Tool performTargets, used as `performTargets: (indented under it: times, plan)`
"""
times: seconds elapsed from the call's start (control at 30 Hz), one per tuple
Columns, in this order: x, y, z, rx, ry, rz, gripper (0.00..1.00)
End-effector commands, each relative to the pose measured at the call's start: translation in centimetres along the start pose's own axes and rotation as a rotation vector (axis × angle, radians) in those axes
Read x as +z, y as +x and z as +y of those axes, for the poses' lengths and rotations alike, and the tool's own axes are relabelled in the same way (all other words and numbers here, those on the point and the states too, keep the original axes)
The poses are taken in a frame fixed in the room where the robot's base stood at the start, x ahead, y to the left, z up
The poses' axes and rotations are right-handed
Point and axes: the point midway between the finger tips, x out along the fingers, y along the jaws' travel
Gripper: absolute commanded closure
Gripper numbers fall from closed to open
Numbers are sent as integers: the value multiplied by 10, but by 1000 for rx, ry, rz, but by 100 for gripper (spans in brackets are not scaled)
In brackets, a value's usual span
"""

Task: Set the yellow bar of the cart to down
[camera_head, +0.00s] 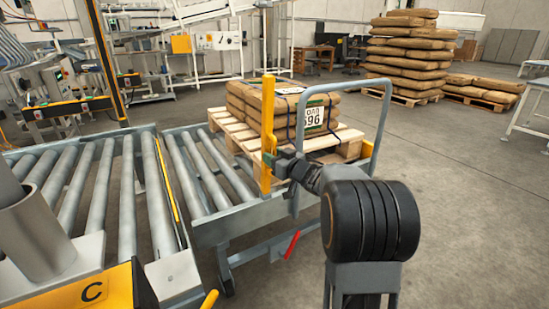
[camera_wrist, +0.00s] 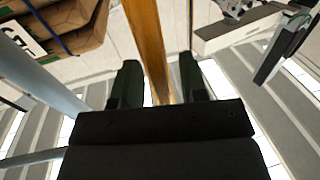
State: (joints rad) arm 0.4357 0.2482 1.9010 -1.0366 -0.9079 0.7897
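The yellow bar (camera_head: 267,125) stands upright at the near corner of the roller cart (camera_head: 235,221), beside the pallet load. My gripper (camera_head: 270,159) is at the lower half of the bar, reaching in from the right. In the wrist view, the yellow bar (camera_wrist: 148,40) runs between the two dark green fingers of my gripper (camera_wrist: 162,80). A narrow gap shows on each side of the bar, so the fingers look open around it. The bar's foot is partly hidden by my gripper in the head view.
A wooden pallet (camera_head: 240,137) with strapped brown sacks (camera_head: 289,108) sits on the cart. The cart's grey tube handle (camera_head: 383,125) rises close to my arm. A red lever (camera_head: 291,245) hangs below the cart frame. A roller conveyor (camera_head: 101,185) adjoins at left. Floor is clear at right.

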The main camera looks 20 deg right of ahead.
Motion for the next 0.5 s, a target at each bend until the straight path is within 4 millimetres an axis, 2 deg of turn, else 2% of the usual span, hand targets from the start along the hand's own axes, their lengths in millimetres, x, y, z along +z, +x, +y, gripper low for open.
performTargets:
  times: [0.07,0.4,0.5]
  plan:
    - [0,0,0,0,0,0,62]
    - [0,0,0,0,-1,0,94]
    - [0,0,0,0,-1,0,100]
